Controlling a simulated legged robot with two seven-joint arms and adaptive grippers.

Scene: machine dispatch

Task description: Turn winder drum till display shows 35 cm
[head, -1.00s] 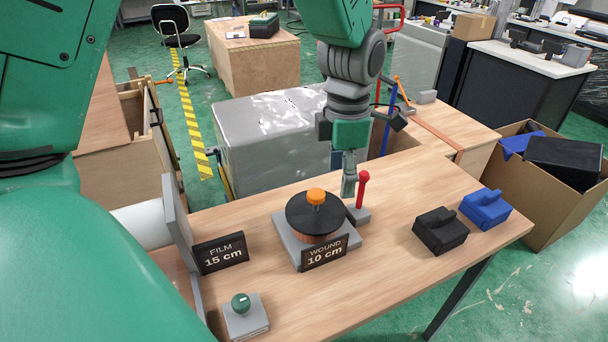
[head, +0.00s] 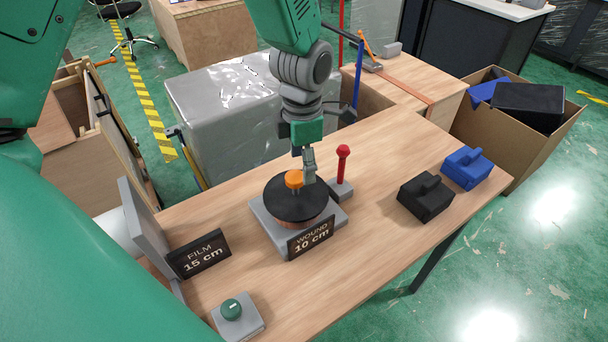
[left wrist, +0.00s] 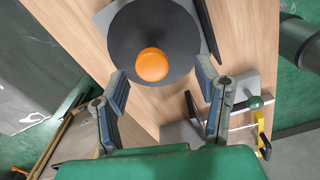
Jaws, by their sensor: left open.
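The winder drum (head: 290,207) is a black disc with a copper-coloured side on a grey base (head: 262,220). An orange knob (head: 294,180) stands on its top, off centre. The display (head: 311,238) at the base reads WOUND 10 cm. My left gripper (head: 309,172) is beside the knob at the drum's far right edge, apart from it as far as I can tell. In the left wrist view, its fingers (left wrist: 163,76) are spread and empty, with the orange knob (left wrist: 152,65) ahead between them. My right gripper is not in view.
A red-knobbed lever (head: 343,168) is close right of my left gripper. A green-knobbed box (head: 236,314) is in front. Black (head: 425,196) and blue (head: 467,168) blocks sit right.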

